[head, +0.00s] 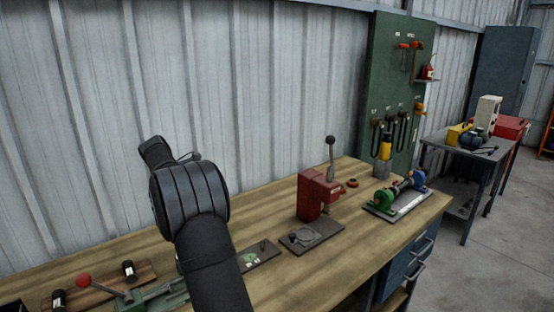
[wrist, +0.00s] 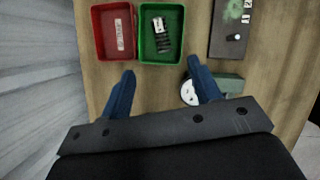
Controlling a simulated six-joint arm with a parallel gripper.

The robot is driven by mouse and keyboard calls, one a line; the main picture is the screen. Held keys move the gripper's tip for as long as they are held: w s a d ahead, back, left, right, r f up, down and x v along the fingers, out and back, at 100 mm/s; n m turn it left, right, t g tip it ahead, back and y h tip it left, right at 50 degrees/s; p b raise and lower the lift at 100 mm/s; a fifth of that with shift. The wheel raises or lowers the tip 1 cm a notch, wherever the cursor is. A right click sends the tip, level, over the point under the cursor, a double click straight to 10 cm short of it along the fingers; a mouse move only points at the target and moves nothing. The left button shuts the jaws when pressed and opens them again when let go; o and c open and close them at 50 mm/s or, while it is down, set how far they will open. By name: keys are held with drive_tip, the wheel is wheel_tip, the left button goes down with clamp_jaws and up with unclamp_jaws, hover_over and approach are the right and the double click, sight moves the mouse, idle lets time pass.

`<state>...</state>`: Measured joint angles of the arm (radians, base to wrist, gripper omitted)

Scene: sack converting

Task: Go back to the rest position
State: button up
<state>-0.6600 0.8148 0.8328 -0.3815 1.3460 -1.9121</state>
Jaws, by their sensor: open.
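My gripper (wrist: 161,66) shows in the wrist view with its two blue fingers spread apart and nothing between them. It is above the wooden workbench (wrist: 285,90). A red tray (wrist: 98,42) and a green tray (wrist: 143,54) lie just beyond the fingertips. The red tray holds a pale labelled piece (wrist: 120,35); the green tray holds a small black and white item (wrist: 160,35). In the head view my dark arm rises over the bench and hides part of it; the gripper cannot be made out there.
A white round dial (wrist: 190,94) is partly hidden by the right finger. A red lever press (head: 316,195) stands mid-bench, with a green and blue device (head: 402,194) at right. Bare wood lies between. A corrugated wall (head: 270,90) stands close behind my arm.

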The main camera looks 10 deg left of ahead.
drive_tip(key=x, duration=1.7)
drive_tip(key=shift+w, duration=0.1)
drive_tip(key=shift+r, duration=0.2)
drive_tip(key=shift+f, duration=0.1)
